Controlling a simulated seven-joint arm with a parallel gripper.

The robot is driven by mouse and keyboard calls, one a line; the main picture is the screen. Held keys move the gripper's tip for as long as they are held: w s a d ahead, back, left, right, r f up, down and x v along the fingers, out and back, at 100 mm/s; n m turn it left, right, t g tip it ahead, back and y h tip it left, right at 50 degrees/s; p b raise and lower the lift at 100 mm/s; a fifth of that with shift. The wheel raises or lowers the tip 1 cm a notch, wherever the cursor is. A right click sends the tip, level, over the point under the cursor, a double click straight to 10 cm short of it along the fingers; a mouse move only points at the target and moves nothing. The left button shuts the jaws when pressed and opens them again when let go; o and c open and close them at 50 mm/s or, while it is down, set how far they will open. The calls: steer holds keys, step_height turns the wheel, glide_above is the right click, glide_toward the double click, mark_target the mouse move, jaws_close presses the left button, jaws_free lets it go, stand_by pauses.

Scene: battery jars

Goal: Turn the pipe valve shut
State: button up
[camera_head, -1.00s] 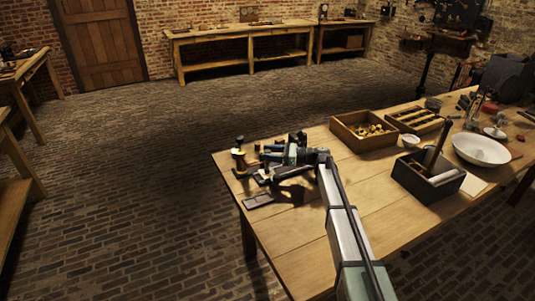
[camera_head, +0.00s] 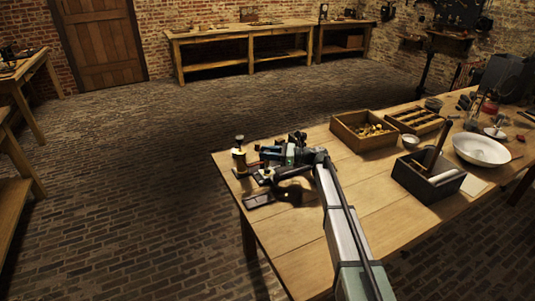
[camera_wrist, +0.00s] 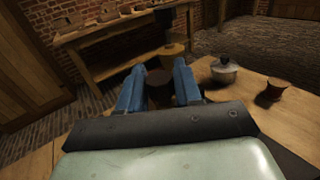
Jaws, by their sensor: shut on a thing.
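My gripper (camera_head: 260,164) is low over the near left end of the wooden table. In the wrist view its two blue fingers (camera_wrist: 158,86) stand on either side of a dark brown round piece (camera_wrist: 158,88) and are shut on it. This piece may be the pipe valve's handle; its lower part is hidden behind the gripper body. A brass-coloured upright fitting with a dark top (camera_head: 239,157) stands at the table's left corner, just left of the fingers. A similar yellowish piece with a dark top (camera_wrist: 172,48) shows beyond the fingers in the wrist view.
A flat dark plate (camera_head: 258,200) lies in front of the gripper. A lidded metal pot (camera_wrist: 224,70) and a brown spool-shaped piece (camera_wrist: 270,92) stand right of the fingers. Wooden boxes (camera_head: 346,137), a dark tool box (camera_head: 403,176) and a white bowl (camera_head: 482,150) are farther right.

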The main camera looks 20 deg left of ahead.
steer(key=shift+w+n+g, duration=0.15)
steer(key=shift+n+g, duration=0.15)
steer(key=shift+g, duration=0.2)
steer(key=shift+n+g+h, duration=0.3)
steer(key=shift+n+g, duration=0.2)
steer(key=shift+g, duration=0.2)
steer(key=o, duration=0.9)
steer(key=shift+d, duration=0.1)
steer(key=v, duration=1.3)
steer(key=shift+d, duration=0.3)
